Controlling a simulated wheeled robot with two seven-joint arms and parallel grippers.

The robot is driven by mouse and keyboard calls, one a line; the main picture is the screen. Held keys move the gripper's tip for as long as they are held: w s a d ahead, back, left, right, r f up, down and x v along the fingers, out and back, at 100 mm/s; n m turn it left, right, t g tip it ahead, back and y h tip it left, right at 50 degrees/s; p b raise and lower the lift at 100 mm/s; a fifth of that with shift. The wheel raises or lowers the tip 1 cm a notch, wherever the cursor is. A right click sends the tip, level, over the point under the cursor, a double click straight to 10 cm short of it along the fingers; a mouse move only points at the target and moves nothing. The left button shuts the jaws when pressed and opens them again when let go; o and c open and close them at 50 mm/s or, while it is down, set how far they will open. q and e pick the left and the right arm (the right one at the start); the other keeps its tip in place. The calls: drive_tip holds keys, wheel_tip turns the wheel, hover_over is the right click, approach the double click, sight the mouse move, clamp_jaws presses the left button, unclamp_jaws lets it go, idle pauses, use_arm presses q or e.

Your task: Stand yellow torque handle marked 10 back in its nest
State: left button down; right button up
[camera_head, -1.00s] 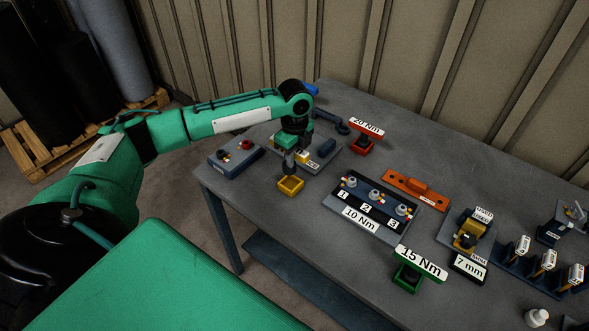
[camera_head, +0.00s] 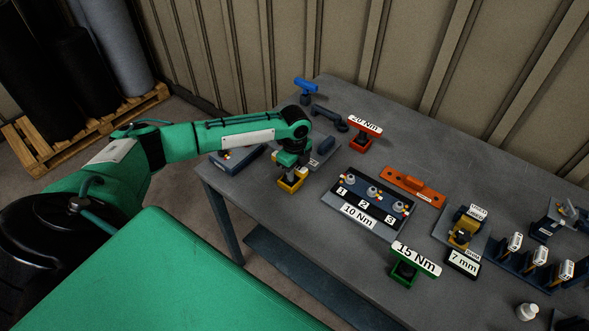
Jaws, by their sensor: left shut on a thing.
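The yellow nest (camera_head: 290,185) stands near the table's left front edge. My left gripper (camera_head: 292,170) is directly above it, pointing down, and is shut on the yellow torque handle (camera_head: 302,171). Only a bit of the handle shows beside the fingers; its marking cannot be read. The handle appears upright at the nest's top, but I cannot tell whether it is seated in it. My right gripper is not in view.
A black board (camera_head: 368,199) labelled 10 Nm lies to the right. A red 20 Nm handle (camera_head: 364,127) and a green 15 Nm handle (camera_head: 413,260) stand nearby. A blue handle (camera_head: 305,86) stands at the back. A grey control box (camera_head: 236,157) is left of the nest.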

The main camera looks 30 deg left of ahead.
use_arm(q)
drive_tip(key=c, duration=1.2)
unclamp_jaws()
drive_tip(key=shift+o, duration=0.2)
drive_tip(key=shift+f+b, duration=0.2)
drive_tip(key=shift+b, duration=0.2)
wheel_tip(320, 180, up, 4)
drive_tip(key=b, duration=0.2)
drive_tip(key=shift+w+d+f+b, duration=0.1)
drive_tip(key=shift+f+b, duration=0.1)
drive_tip(key=shift+b, duration=0.15)
wheel_tip(320, 180, up, 9)
drive_tip(key=shift+d+r+b, duration=0.1)
drive_tip(key=shift+d+b, duration=0.05)
drive_tip(key=shift+b, duration=0.65)
drive_tip(key=shift+r, duration=0.65)
drive_tip(key=shift+d+f, duration=0.1)
